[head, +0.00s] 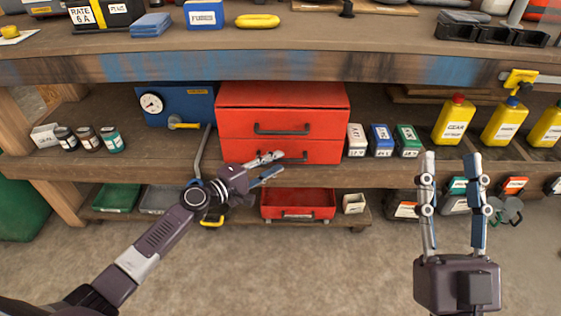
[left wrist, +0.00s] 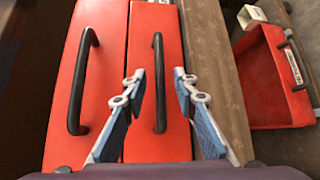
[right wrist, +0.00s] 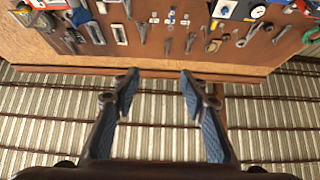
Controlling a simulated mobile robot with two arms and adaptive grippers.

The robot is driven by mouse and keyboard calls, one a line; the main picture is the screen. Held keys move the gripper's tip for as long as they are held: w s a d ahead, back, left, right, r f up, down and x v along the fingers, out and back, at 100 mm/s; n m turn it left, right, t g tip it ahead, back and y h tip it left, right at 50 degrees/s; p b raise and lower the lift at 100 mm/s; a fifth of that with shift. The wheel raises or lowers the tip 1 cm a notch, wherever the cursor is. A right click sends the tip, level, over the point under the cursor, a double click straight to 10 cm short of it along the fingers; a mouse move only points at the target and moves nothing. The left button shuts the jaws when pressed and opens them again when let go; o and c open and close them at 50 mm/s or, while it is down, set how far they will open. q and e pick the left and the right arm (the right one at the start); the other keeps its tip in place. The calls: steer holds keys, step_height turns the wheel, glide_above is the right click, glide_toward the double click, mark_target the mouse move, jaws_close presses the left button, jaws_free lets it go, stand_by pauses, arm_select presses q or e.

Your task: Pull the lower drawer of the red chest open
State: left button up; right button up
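The red chest (head: 283,95) stands on the shelf under the bench top, with two drawers, both flush. The lower drawer (head: 240,151) has a black bar handle (left wrist: 159,85), which shows upright in the left wrist view. The upper drawer has its own black handle (left wrist: 82,80). My left gripper (head: 281,163) is in front of the lower drawer near its handle. Its fingers (left wrist: 157,75) are open, with the handle between them in the left wrist view; I cannot tell whether they touch it. My right gripper (head: 450,158) is open and empty, away from the chest at the right.
An open red tray (head: 297,192) sits on the lower shelf below the chest. The bench top (head: 300,38) overhangs the chest.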

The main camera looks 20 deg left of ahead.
arm_select(q)
steer(key=shift+x, duration=1.2)
jaws_close()
